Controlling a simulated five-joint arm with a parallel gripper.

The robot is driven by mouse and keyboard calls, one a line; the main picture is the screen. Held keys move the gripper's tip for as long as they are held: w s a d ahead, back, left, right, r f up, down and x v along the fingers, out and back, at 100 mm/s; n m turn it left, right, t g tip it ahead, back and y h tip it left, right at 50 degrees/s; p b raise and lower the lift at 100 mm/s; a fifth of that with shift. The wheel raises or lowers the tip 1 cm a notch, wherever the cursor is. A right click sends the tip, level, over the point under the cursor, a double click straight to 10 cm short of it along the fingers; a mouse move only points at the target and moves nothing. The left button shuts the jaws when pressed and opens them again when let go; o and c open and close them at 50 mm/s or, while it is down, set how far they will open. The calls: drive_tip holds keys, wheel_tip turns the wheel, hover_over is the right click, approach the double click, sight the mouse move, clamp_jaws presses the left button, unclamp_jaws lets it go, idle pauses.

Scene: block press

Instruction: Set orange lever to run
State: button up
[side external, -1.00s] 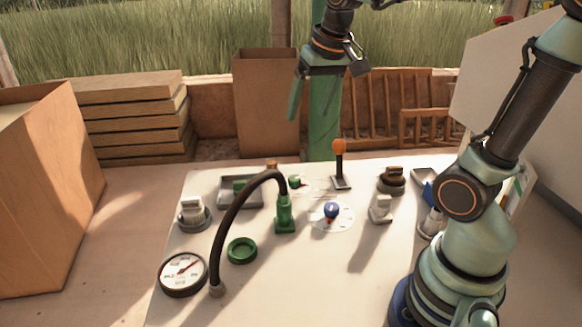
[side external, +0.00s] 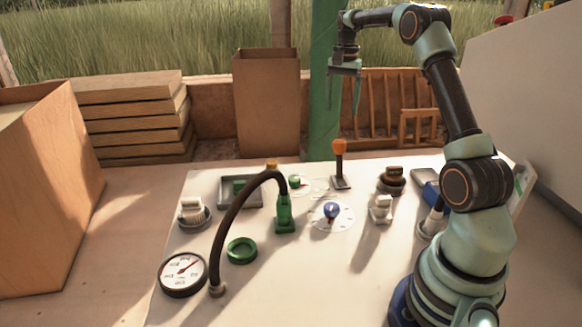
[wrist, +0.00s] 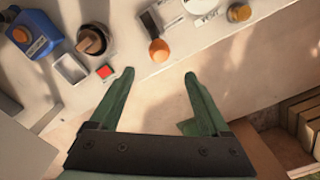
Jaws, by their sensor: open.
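The orange lever (side external: 339,147) stands near the back edge of the pale work table, its dark stem roughly upright from a small grey base plate. In the wrist view the orange knob (wrist: 159,52) shows just ahead of the fingertips, between their lines. I cannot read any run mark by it. My gripper (side external: 346,103) is open and empty, fingers pointing down, above and apart from the lever. Its green fingers (wrist: 159,75) are spread wide in the wrist view.
Around the lever are a blue knob on a white dial (side external: 331,212), a brown knob (side external: 393,174) and a white switch (side external: 380,207). A black hose (side external: 226,222) arches at the left. A red button (wrist: 105,71) lies near the table edge. Air around the gripper is free.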

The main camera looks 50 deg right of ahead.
sight(339, 140)
wheel_tip(339, 140, down, 12)
drive_tip(key=shift+s+r, duration=0.1)
drive_tip(key=shift+s, duration=0.05)
idle(0.3)
clamp_jaws()
